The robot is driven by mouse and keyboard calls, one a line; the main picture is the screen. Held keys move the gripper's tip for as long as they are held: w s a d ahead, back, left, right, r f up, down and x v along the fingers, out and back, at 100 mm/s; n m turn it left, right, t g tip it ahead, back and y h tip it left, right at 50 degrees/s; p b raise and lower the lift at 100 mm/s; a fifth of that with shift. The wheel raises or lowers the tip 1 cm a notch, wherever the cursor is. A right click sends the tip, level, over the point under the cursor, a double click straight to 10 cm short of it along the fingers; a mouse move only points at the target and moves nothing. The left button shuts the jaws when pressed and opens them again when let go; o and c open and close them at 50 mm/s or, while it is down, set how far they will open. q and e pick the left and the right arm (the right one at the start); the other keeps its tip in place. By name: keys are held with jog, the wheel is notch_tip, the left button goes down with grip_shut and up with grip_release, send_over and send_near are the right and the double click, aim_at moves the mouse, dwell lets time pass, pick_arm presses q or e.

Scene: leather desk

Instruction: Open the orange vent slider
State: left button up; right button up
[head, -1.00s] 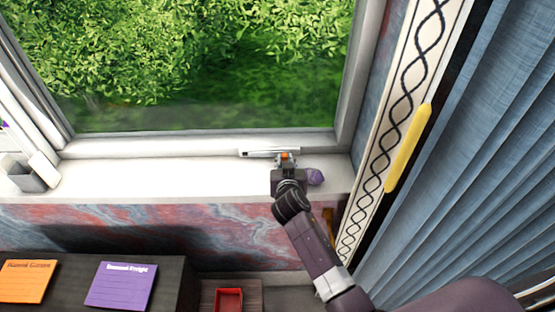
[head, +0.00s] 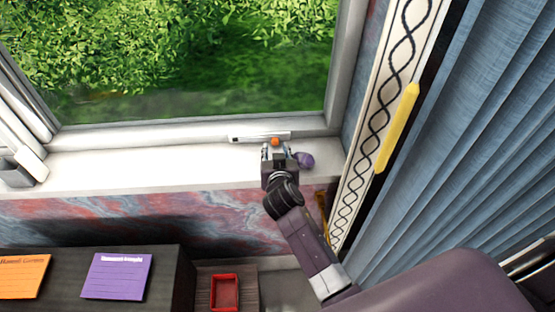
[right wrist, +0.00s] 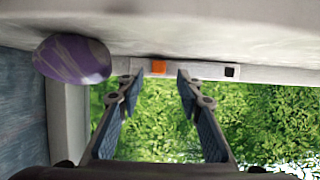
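The orange vent slider (head: 275,141) sits toward the right end of a pale vent strip (head: 250,137) on the lower window frame. In the right wrist view the slider (right wrist: 159,66) shows between and just beyond my right fingertips (right wrist: 159,82), with a small dark square on the strip to its right. My right gripper (head: 276,152) is open and empty, over the sill in front of the slider. I see a gap between the fingers and the slider in the wrist view; exact depth is hard to tell. My left gripper is not in view.
A purple egg-like object (head: 304,159) lies on the sill (head: 130,168) close to the right of my right gripper. A yellow handle (head: 397,128) and blue curtain (head: 450,150) are at the right. A red tray (head: 225,292) is below. The sill's middle is clear.

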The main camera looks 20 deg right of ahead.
jog(key=v, duration=0.8)
jog(key=shift+s, duration=0.15)
